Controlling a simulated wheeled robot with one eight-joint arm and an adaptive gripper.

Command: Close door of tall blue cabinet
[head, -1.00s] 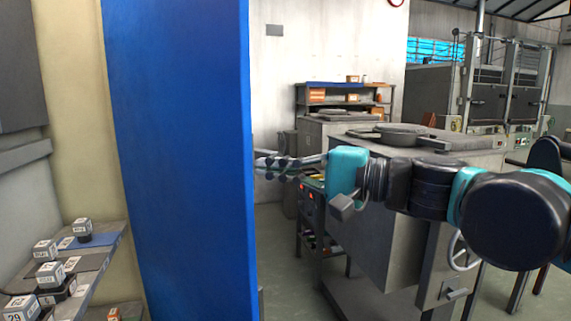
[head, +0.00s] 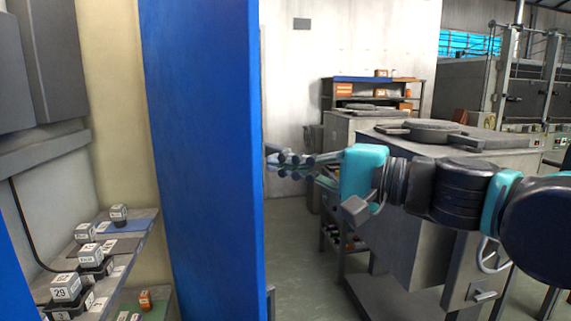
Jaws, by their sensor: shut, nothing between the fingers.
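The tall blue cabinet's door (head: 203,160) stands open as a large blue panel left of centre. The cabinet's interior shows to its left, with a shelf (head: 140,228) holding small labelled blocks. A blue strip of the cabinet shows at the lower left edge. My gripper (head: 270,158) is at the right side of the door, with its fingers pointing left at the door's edge. The fingers are together and hold nothing. I cannot tell whether the fingertips touch the door.
A grey furnace-like unit (head: 405,220) stands behind my arm on the right. A rack (head: 335,90) with boxes stands at the back wall. Grey ovens (head: 520,100) are at the far right. Floor (head: 305,270) shows clear between the door and the unit.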

